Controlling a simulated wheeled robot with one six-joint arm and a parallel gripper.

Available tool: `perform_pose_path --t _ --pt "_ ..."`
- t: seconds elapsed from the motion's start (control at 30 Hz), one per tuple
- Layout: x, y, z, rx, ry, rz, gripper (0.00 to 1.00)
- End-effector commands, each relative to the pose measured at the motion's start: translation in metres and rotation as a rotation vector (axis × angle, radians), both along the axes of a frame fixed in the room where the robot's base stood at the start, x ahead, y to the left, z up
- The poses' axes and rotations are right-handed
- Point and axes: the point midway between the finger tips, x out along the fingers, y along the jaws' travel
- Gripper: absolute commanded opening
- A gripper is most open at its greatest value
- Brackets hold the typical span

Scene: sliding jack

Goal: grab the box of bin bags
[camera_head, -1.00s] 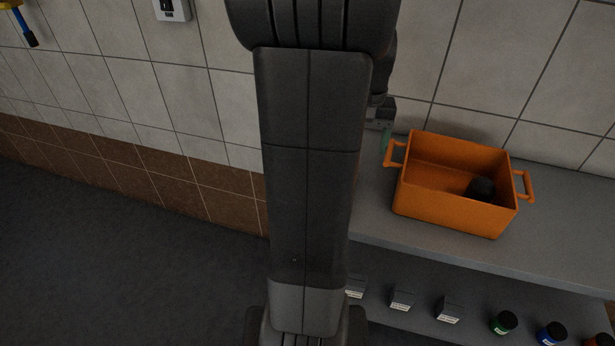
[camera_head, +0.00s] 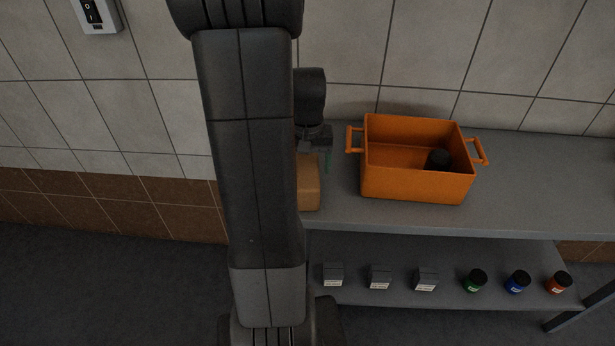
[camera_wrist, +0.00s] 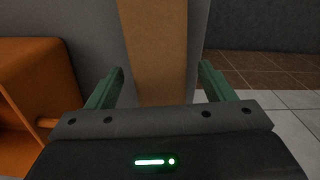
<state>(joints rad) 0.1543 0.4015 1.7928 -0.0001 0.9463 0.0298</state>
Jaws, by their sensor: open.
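A tan cardboard-coloured box (camera_head: 309,184), likely the box of bin bags, stands on the upper shelf left of the orange bin; my arm hides much of it in the head view. In the wrist view the box (camera_wrist: 156,50) lies lengthwise between my gripper's two green fingers. My gripper (camera_wrist: 160,82) is open, with a visible gap between each finger and the box. In the head view one green fingertip shows just right of the box. No label on the box is readable.
An orange bin (camera_head: 415,185) with side handles holds a dark object (camera_head: 438,159). It stands close to the right on the grey shelf (camera_head: 520,195). Small grey boxes (camera_head: 380,278) and coloured jars (camera_head: 517,282) sit on the lower shelf. The tiled wall is behind.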

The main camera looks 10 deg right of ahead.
Motion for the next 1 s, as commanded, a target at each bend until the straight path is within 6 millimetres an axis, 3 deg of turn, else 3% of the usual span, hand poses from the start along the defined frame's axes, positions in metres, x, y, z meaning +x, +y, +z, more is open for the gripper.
perform_pose_path --t 0.23,0.57,0.83,0.87,1.0 --pt "-0.002 0.000 -0.036 0.001 0.004 0.000 0.75" --pt "-0.002 0.000 -0.042 0.000 0.000 0.000 0.75" --pt "-0.002 0.000 -0.042 0.000 0.001 0.000 0.22" --pt "-0.002 0.000 -0.042 0.000 0.001 0.000 0.18" --pt "-0.002 0.000 -0.042 0.000 0.000 0.000 0.18"
